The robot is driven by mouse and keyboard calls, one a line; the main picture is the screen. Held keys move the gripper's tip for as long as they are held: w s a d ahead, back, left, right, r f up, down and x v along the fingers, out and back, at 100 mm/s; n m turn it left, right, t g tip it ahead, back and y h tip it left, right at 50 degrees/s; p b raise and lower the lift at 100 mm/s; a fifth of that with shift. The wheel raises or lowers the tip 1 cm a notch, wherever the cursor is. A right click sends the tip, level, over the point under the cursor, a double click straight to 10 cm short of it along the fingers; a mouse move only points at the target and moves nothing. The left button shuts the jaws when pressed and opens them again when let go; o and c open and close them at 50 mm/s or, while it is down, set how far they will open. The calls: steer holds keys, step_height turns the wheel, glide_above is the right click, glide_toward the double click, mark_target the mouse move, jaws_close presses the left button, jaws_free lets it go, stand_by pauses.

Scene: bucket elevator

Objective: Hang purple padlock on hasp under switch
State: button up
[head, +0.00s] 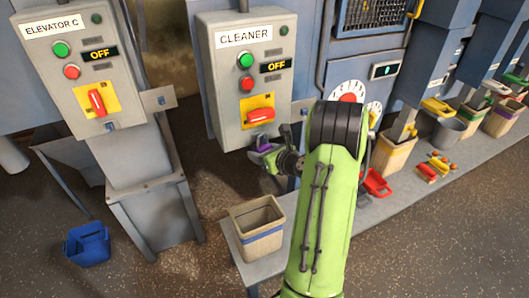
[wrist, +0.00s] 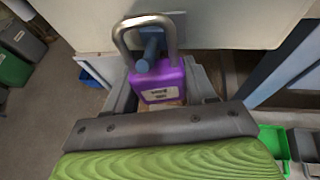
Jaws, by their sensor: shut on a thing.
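The purple padlock (head: 264,146) is just under the red switch handle (head: 260,116) of the CLEANER box (head: 225,75). In the wrist view its purple body (wrist: 162,84) is in my gripper (wrist: 165,98), and its grey shackle (wrist: 170,27) points away from the gripper. A blue-grey peg-like part (wrist: 151,50), apparently the hasp, shows within the shackle's outline. I cannot tell whether the shackle is around it or only in front of it. My gripper also shows in the head view (head: 282,160), shut on the padlock. The CLEANER hasp cannot be made out in the head view.
The ELEVATOR C box (head: 75,60), with its handle upright, stands at the left. Both displays read OFF. A beige bin (head: 258,230) stands on the ledge below my arm. A blue bin (head: 87,245) is on the floor. Red and yellow items (head: 432,170) lie at the right.

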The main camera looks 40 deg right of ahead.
steer(key=shift+f, duration=0.15)
stand_by(0.3)
steer(key=shift+f+b, duration=0.5)
steer(key=shift+f, duration=0.1)
steer(key=shift+f, duration=0.1)
steer(key=o, duration=1.2)
steer(key=shift+s, duration=0.1)
steer(key=s+a+b, duration=0.1)
steer(key=s, duration=0.2)
steer(key=s+a+b, duration=0.1)
steer(key=s, duration=0.2)
steer(key=s+b, duration=0.2)
steer(key=s, duration=0.1)
steer(key=shift+s+a+f, duration=0.2)
steer(key=shift+a+f, duration=0.05)
steer(key=shift+a, duration=0.15)
